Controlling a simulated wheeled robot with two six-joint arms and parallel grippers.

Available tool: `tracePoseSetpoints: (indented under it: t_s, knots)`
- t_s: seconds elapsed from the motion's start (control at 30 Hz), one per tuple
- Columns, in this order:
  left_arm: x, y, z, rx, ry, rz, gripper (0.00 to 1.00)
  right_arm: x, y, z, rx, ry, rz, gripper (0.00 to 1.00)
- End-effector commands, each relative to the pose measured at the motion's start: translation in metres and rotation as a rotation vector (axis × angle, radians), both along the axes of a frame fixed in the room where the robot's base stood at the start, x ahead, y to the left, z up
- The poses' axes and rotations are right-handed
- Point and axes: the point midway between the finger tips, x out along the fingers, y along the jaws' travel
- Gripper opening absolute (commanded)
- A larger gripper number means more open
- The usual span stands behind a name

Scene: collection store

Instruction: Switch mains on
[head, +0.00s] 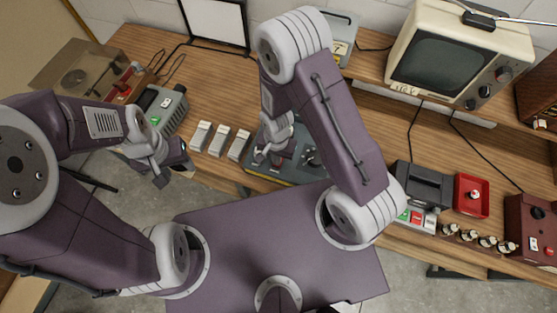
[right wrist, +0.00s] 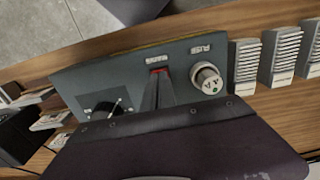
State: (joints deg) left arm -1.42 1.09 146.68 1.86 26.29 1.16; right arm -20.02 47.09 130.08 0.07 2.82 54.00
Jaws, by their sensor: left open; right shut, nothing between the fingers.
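The grey control panel (head: 310,172) sits at the bench's front edge below my right arm. In the right wrist view the panel (right wrist: 95,78) appears upside down. It has a red-marked mains switch (right wrist: 158,71) under its label, a fuse knob (right wrist: 207,78) and a dark dial (right wrist: 108,108). My right gripper (right wrist: 158,88) is shut and empty, its tips right at the mains switch and covering most of it. I cannot tell whether they touch, or the switch's position. In the head view the right gripper (head: 275,155) is over the panel. My left gripper (head: 174,176) is open and empty, left of the panel.
Several pale finned blocks (head: 219,140) stand left of the panel. A grey-green device (head: 166,110) and a record player (head: 84,75) are further left. A monitor (head: 450,55) stands at the back right. A red button box (head: 472,195) and a maroon box (head: 530,228) are at right.

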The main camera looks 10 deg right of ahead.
Motion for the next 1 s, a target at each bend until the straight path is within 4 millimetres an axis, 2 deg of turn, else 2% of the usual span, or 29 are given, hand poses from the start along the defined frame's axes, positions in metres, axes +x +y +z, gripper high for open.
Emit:
tracePoseSetpoints:
  t_s: [0.7,0.87,1.0]
  knots:
    - [0.0,0.0,-0.01,0.0,0.0,0.0,0.48,0.0,0.0,-0.012,0.0,0.0,0.0,0.0]
    - [0.0,0.0,-0.004,0.0,0.0,0.0,0.48,0.0,0.0,-0.005,0.0,0.0,0.0,0.0]
    - [0.0,0.0,0.009,0.0,0.0,0.0,0.48,0.0,0.0,0.009,0.0,0.0,0.0,0.0]
